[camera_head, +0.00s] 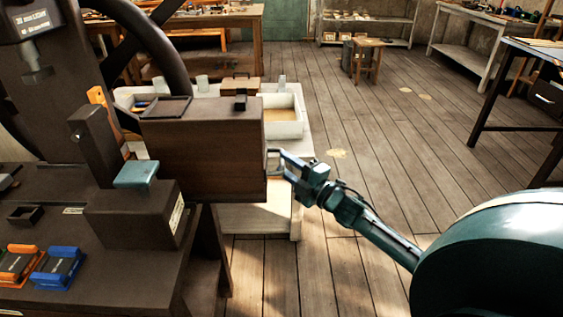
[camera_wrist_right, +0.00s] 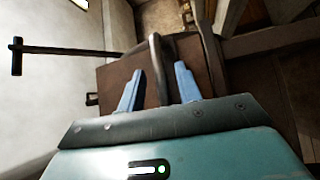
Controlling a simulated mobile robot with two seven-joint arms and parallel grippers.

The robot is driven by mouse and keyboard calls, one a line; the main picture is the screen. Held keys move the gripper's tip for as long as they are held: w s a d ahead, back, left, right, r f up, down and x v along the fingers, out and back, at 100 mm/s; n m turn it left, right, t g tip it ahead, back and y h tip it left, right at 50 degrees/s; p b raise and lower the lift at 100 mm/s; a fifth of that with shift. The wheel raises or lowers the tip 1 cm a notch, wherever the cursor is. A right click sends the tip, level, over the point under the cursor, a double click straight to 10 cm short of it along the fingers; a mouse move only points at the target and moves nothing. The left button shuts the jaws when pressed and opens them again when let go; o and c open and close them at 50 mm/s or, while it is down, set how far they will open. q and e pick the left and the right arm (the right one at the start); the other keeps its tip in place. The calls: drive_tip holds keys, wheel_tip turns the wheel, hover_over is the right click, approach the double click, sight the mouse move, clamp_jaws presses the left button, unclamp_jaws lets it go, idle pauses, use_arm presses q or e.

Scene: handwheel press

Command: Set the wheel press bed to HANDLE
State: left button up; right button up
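The wheel press stands at the left of the head view, with a dark handwheel (camera_head: 183,70) behind its column and a dark bed (camera_head: 120,275) below. A dark brown box (camera_head: 205,150) sits at the bed's right end. A grey metal handle (camera_head: 272,154) sticks out of its right side; it also shows in the right wrist view as a curved bar (camera_wrist_right: 157,65). My right gripper (camera_head: 275,163) is at this handle. In the wrist view its two blue fingers (camera_wrist_right: 158,87) are apart, with the bar between them and gaps showing. My left gripper is out of view.
A block with a teal top (camera_head: 136,174) and orange and blue pieces (camera_head: 58,267) are on the press. A white table with a tray (camera_head: 290,128) stands behind the box. Wooden floor (camera_head: 370,120) is clear to the right. A dark workbench (camera_head: 535,50) stands far right.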

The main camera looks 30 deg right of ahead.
drive_tip(key=shift+x, duration=1.25)
drive_tip(key=shift+c, duration=0.2)
clamp_jaws()
